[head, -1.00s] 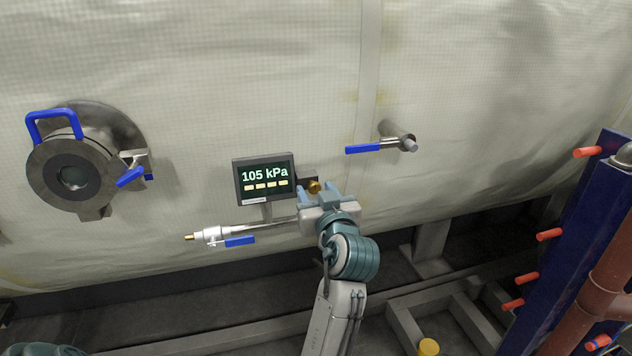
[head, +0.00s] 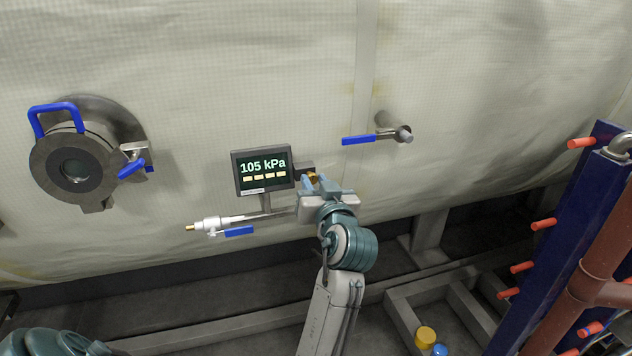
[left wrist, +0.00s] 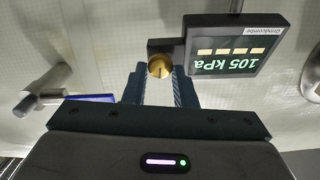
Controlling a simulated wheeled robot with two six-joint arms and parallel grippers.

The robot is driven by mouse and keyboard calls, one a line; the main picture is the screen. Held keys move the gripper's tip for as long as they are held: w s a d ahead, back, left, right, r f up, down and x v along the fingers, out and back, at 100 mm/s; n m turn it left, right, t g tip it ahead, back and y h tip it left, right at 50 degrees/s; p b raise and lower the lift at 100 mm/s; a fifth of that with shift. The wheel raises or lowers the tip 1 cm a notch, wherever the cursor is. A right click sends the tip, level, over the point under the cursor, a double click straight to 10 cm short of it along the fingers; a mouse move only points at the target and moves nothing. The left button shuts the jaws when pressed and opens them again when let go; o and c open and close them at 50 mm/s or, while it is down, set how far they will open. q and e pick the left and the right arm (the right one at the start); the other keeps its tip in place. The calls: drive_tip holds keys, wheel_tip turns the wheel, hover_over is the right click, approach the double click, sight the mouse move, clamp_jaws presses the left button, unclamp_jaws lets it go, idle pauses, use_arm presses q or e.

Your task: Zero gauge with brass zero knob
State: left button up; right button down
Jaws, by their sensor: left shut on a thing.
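The gauge (head: 263,184) is a dark box on the pale insulated wall; its screen reads 105 kPa above several small yellow blocks. It also shows upside down in the left wrist view (left wrist: 228,62). The brass zero knob (head: 313,177) sits on a small dark block at the gauge's right side. In the left wrist view the knob (left wrist: 160,66) lies between the fingertips. My left gripper (head: 320,184) is shut on the knob, and its fingers partly hide it in the head view. My right gripper is not in view.
A pipe fitting with a blue lever (head: 238,231) sits below the gauge. A blue-handled valve (head: 372,138) projects at upper right. A round port (head: 75,165) with blue handles is at left. A blue panel with orange pegs (head: 560,235) stands at right.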

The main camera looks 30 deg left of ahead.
use_arm(q)
drive_tip(key=shift+r+m+p, duration=0.15)
drive_tip(key=shift+m+p, duration=0.4)
drive_tip(key=shift+m, duration=0.55)
drive_tip(key=shift+w+m+p, duration=0.1)
drive_tip(key=shift+m+p, duration=0.45)
drive_tip(key=shift+m, duration=0.45)
drive_tip(key=o, duration=0.8)
drive_tip(key=shift+o, duration=0.8)
drive_tip(key=shift+w+a+f, duration=0.1)
drive_tip(key=shift+a+f, duration=0.05)
drive_tip(key=shift+f, duration=0.05)
drive_tip(key=shift+a, duration=0.1)
